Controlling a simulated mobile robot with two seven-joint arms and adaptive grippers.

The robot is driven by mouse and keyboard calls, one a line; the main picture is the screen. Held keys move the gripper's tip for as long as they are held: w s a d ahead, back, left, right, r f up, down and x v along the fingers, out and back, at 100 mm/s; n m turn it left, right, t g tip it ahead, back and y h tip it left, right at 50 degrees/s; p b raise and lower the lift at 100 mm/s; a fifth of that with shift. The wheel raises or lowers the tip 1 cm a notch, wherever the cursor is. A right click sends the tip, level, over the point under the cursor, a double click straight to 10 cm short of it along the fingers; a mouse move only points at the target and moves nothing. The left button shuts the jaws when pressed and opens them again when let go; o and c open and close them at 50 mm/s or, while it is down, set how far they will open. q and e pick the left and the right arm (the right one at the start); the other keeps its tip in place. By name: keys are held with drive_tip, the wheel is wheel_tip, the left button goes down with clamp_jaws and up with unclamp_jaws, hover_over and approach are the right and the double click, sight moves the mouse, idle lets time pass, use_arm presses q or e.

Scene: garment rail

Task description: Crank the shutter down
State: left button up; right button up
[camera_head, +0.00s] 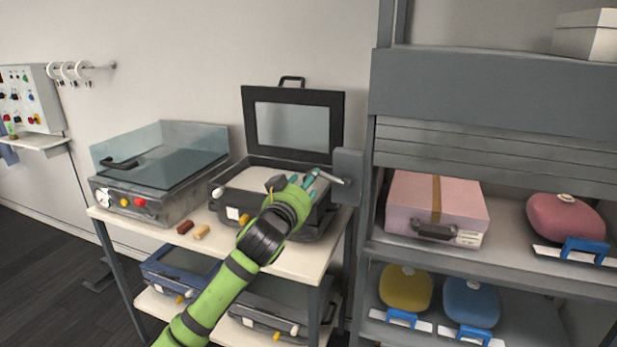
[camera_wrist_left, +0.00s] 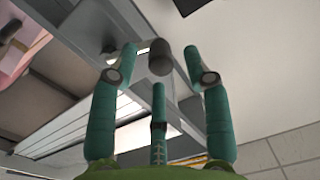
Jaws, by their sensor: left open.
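The shutter (camera_head: 490,148) is a short run of grey slats below its housing (camera_head: 490,95), over the upper opening of the shelf unit. A grey crank box (camera_head: 347,165) is fixed at the unit's left side. A thin metal crank arm (camera_head: 331,176) reaches left from it. My left gripper (camera_head: 301,181), with teal fingers, is open at the crank's outer end. In the left wrist view, the dark grey crank knob (camera_wrist_left: 159,62) shows between the spread fingers, near their tips. Contact cannot be told. My right gripper is not in view.
Behind my left arm, a bench holds an open-lidded case (camera_head: 292,125) and a clear-covered machine (camera_head: 160,170). The shelves hold a pink case (camera_head: 436,200), a red pouch (camera_head: 565,216), a yellow pouch (camera_head: 405,287) and a blue pouch (camera_head: 471,301). A white box (camera_head: 585,38) sits on top.

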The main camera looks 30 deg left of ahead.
use_arm(q)
drive_tip(key=x, duration=0.2)
drive_tip(key=shift+w+a, duration=0.15)
drive_tip(key=shift+w, duration=0.25)
drive_tip(key=shift+c, duration=0.4)
clamp_jaws()
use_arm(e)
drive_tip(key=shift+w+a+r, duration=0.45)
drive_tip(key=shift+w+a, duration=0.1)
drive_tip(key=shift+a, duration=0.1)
use_arm(q)
drive_tip(key=shift+p, duration=0.3)
